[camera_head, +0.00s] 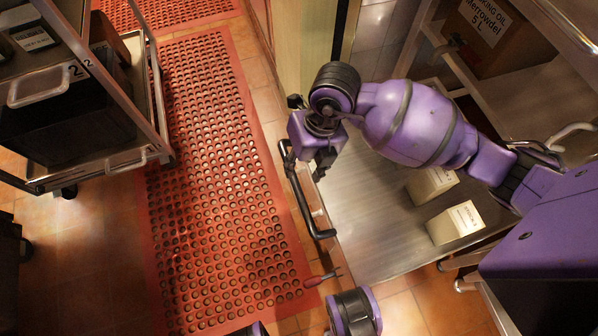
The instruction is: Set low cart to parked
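A low steel deck (372,232), which looks like the low cart, lies at centre right with two pale boxes on it. A black bar handle (306,203) runs along its left edge. Near its lower left corner is a small red-handled lever (322,279); I cannot tell what it is fixed to. My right arm reaches in from the right over the deck. My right gripper (304,158) points down at the upper end of the black handle, close to it. Its fingertips are partly hidden, so contact and opening are unclear. My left gripper is not seen.
A tall wheeled rack (152,95) stands at upper left. A red perforated mat (215,190) covers the floor between it and the deck. A steel shelf holds a cooking oil carton (492,38) at upper right. Tiled floor shows at lower left.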

